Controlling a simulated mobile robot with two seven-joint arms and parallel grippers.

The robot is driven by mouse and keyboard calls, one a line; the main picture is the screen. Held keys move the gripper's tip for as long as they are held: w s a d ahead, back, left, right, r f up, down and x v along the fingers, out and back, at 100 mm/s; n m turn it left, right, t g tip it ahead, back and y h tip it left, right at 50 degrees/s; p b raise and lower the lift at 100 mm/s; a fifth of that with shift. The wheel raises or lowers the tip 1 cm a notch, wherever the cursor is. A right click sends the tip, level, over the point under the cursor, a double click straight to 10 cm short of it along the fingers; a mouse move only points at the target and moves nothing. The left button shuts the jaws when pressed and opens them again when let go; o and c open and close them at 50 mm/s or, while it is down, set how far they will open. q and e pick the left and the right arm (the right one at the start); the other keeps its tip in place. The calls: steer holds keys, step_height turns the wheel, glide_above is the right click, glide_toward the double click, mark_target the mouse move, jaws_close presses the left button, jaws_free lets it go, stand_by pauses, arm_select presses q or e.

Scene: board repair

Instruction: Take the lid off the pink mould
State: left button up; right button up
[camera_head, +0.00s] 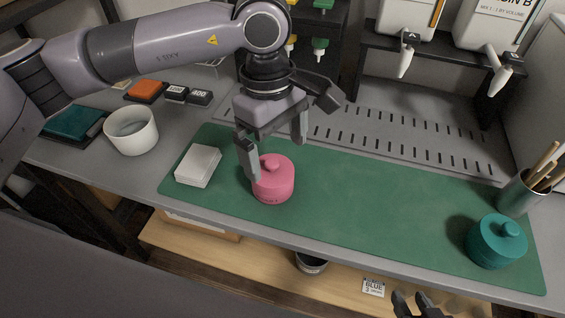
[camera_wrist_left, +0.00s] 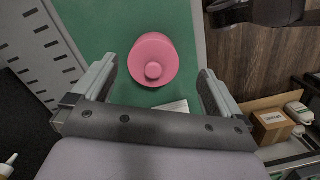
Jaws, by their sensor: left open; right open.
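The pink mould (camera_head: 273,188) stands upright on the green mat, with its round pink lid and knob (camera_head: 273,162) on top. In the left wrist view the lid (camera_wrist_left: 153,60) is seen from above, between and beyond the fingers. My left gripper (camera_head: 275,150) is open and points down at the mould, one finger at its left side and the other behind it to the right. Nothing is between the fingertips that I can see gripped. My right gripper (camera_head: 418,304) shows only at the bottom edge, open and empty, away from the mould.
The green mat (camera_head: 370,215) is clear right of the mould up to a teal lidded mould (camera_head: 497,242). A white block (camera_head: 198,166) lies close left of the pink mould. A white cup (camera_head: 132,131) stands further left. A holder with sticks (camera_head: 520,192) stands at right.

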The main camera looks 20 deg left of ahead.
mark_target(270, 160)
arm_select(q)
steer(key=shift+w+a+r+t+y, duration=0.2)
steer(key=shift+w+a+t+y, duration=0.1)
steer(key=shift+w+a, duration=0.35)
steer(key=shift+w+a+f, duration=0.1)
steer(key=shift+w+a, duration=0.05)
steer(key=shift+a, duration=0.05)
step_height(270, 160, down, 7)
steer(key=shift+r, duration=0.15)
steer(key=c, duration=0.9)
